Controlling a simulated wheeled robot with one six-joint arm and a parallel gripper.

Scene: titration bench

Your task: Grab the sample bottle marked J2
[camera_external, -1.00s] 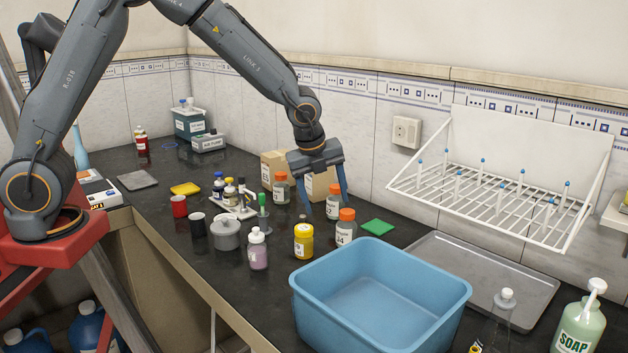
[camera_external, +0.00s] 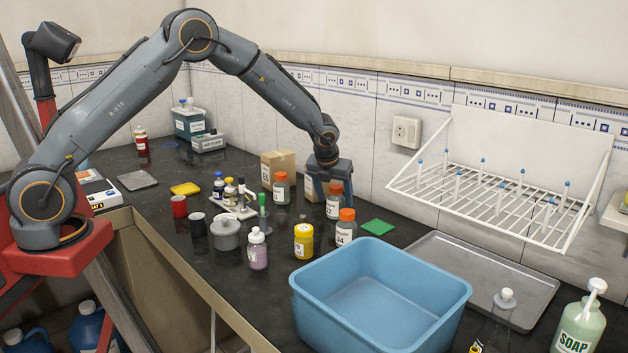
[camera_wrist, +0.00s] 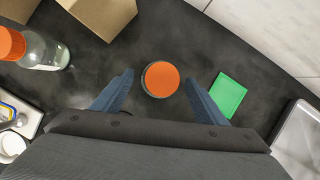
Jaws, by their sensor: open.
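An orange-capped bottle (camera_external: 333,211) stands on the dark bench, its label too small to read surely. My gripper (camera_external: 332,191) is open just above and around its cap. In the wrist view the orange cap (camera_wrist: 160,79) lies between the two fingers of my gripper (camera_wrist: 159,86), with a gap on each side. A second orange-capped bottle (camera_external: 345,234) stands just in front, its label perhaps ending in 4. A third (camera_external: 281,190) stands to the left and shows at the left of the wrist view (camera_wrist: 42,52). I cannot tell surely which one is marked J2.
A yellow jar (camera_external: 303,242) and a blue basin (camera_external: 380,290) stand in front. A green pad (camera_external: 377,227) lies to the right, clear of the fingers. Cardboard boxes (camera_external: 283,163) stand behind. A grey tray (camera_external: 470,275) lies at the right.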

